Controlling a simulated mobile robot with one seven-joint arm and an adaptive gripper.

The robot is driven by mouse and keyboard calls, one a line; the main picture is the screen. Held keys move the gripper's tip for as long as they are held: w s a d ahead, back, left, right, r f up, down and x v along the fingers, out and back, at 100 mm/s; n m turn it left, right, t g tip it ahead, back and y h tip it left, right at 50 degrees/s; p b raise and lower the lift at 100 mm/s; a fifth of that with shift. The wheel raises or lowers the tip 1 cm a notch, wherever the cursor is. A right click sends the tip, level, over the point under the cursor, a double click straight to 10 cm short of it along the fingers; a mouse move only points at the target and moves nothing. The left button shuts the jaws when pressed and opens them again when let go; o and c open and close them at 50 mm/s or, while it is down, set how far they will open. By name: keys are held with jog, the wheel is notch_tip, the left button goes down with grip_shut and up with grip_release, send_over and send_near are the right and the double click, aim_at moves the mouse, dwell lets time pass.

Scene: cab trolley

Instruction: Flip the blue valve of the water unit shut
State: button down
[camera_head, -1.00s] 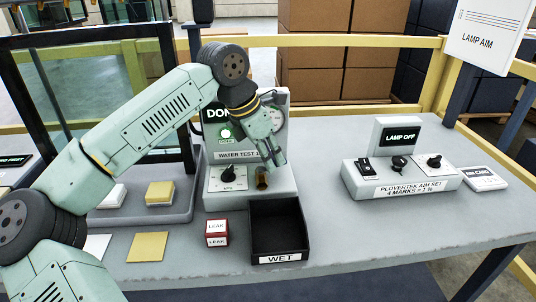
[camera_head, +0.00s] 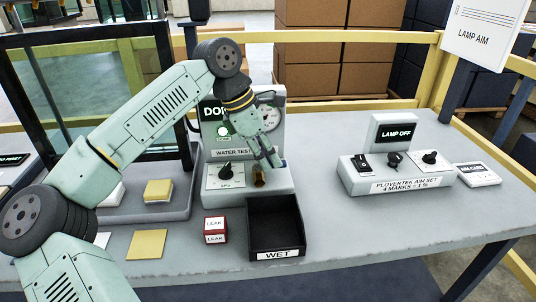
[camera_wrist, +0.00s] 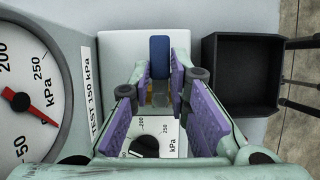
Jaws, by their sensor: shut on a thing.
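My gripper (camera_head: 270,163) is down at the unit's right part, above a brass fitting (camera_head: 259,179). In the wrist view, the blue valve lever (camera_wrist: 160,57) lies between the purple-padded fingertips of my gripper (camera_wrist: 164,88), which are shut on it. Only a bit of blue shows beside the fingertips in the head view. The lever's lower end and the brass body are mostly hidden by the fingers.
A black WET tray (camera_head: 277,254) stands open right in front of the unit, with a red-and-white LEAK box (camera_head: 215,229) at its left. The lamp aim set (camera_head: 395,178) is to the right, with clear bench between. A grey tray with yellow and white blocks is at left.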

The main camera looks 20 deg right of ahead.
jog(key=c, duration=1.5)
grip_release()
jog(key=shift+r, duration=0.1)
jog(key=v, duration=1.2)
jog(key=shift+s, duration=0.1)
jog(key=shift+d, duration=0.1)
